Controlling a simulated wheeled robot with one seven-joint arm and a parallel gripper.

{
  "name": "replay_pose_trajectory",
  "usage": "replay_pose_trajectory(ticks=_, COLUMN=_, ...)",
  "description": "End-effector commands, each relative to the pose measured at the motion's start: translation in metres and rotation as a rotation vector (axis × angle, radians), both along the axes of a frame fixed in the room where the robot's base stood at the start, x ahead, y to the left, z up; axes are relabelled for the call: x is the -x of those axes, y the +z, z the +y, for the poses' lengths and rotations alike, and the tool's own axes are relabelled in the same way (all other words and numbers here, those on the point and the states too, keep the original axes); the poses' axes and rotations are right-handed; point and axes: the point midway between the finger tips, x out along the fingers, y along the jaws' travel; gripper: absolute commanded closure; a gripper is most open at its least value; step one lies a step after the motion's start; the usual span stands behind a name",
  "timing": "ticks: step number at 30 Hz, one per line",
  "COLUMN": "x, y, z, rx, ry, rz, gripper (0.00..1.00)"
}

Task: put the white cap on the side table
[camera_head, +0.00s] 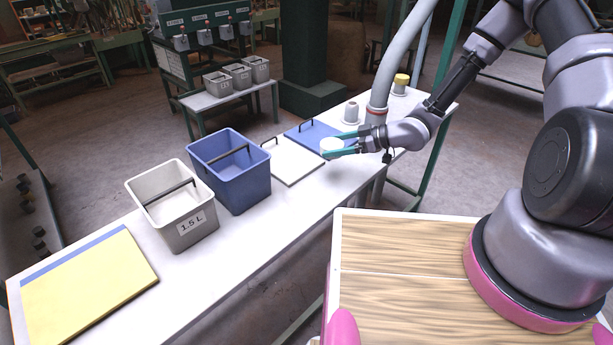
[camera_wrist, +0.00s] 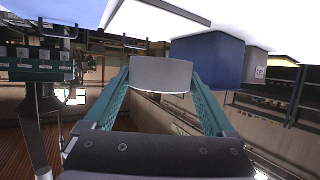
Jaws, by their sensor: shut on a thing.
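My gripper (camera_head: 340,143) is shut on the white cap (camera_head: 331,146), a short round piece between its green fingers. It holds the cap above the long white table (camera_head: 262,227), near a blue lid and a white lid. In the wrist view the cap (camera_wrist: 160,75) sits between both fingertips, its pale side facing me. A small white-topped table (camera_head: 232,99) stands beyond the long one, with several grey bins on it. I cannot tell from the pictures which of these tables is called the side table.
On the long table are a yellow board (camera_head: 90,288), a light grey 1.5 L bin (camera_head: 188,226), a blue bin (camera_head: 244,190), the white lid (camera_head: 294,167) and the blue lid (camera_head: 308,130). A grey container (camera_head: 351,113) and a yellow-capped one (camera_head: 401,82) stand at the far end.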

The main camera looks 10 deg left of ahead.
Motion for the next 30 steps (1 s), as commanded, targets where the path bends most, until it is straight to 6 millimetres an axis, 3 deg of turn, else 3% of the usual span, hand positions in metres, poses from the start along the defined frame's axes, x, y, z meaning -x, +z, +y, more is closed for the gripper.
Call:
replay_pose_trajectory(ticks=6, x=0.001, y=-0.041, z=0.001, rx=0.000, ry=0.000, rz=0.002, gripper=0.64)
replay_pose_trajectory(ticks=12, x=0.000, y=-0.056, z=0.000, rx=0.001, ry=-0.001, rz=0.002, gripper=0.64)
replay_pose_trajectory(ticks=18, x=0.001, y=-0.083, z=0.000, rx=0.000, ry=0.000, rz=0.002, gripper=0.64)
replay_pose_trajectory(ticks=30, x=0.000, y=-0.090, z=0.000, rx=0.000, ry=-0.001, rz=0.002, gripper=0.64)
